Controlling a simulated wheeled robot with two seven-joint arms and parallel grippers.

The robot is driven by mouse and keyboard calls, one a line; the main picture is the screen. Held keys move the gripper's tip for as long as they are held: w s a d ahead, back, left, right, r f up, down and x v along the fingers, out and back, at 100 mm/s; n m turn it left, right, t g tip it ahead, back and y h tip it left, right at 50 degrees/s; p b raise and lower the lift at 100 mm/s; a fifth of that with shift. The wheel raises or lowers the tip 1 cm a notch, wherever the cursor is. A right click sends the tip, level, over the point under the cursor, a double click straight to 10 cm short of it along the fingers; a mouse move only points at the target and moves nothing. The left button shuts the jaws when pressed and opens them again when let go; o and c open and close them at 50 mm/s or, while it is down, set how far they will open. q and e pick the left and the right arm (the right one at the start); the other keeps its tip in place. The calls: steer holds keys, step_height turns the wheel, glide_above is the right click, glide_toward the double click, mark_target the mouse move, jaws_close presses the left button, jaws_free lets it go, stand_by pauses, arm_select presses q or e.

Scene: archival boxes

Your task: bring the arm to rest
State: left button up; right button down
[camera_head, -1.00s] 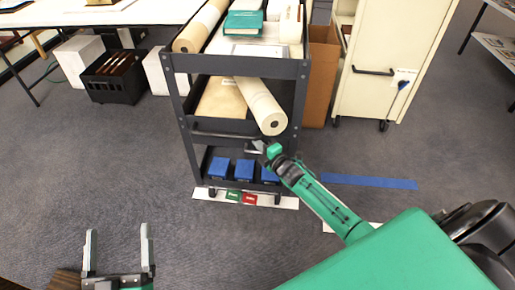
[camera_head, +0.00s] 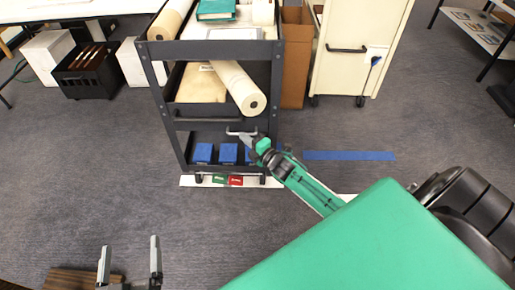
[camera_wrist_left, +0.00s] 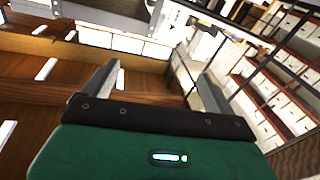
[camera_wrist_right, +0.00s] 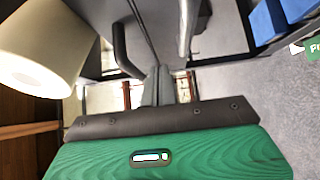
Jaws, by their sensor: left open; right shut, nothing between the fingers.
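My left gripper (camera_head: 130,265) is at the bottom left of the head view, open and empty over the floor. Its two spread fingers also show in the left wrist view (camera_wrist_left: 160,85). My right gripper (camera_head: 246,136) is in front of the dark cart (camera_head: 210,50), near its lower shelf. In the right wrist view its fingers (camera_wrist_right: 158,85) are together with nothing between them. A rolled paper tube (camera_head: 240,88) sticks out of the cart's middle shelf above the right gripper and shows large in the right wrist view (camera_wrist_right: 40,60).
Blue boxes (camera_head: 203,153) stand on the cart's bottom shelf. Green and red tags (camera_head: 235,180) lie on a white floor strip. A cream cabinet (camera_head: 345,70) and a brown carton (camera_head: 294,60) stand right of the cart. A blue tape strip (camera_head: 350,155) marks the otherwise clear floor.

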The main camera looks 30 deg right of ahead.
arm_select(q)
step_height(320, 180, down, 5)
steer(key=s+d+g, duration=0.1)
steer(key=s+g, duration=0.2)
steer(key=shift+p, duration=0.45)
arm_select(e)
steer(key=v, duration=0.6)
steer(key=shift+s, duration=0.2)
arm_select(q)
steer(key=shift+f, duration=0.1)
arm_select(e)
steer(key=shift+a+r, duration=0.1)
steer(key=shift+a, duration=0.1)
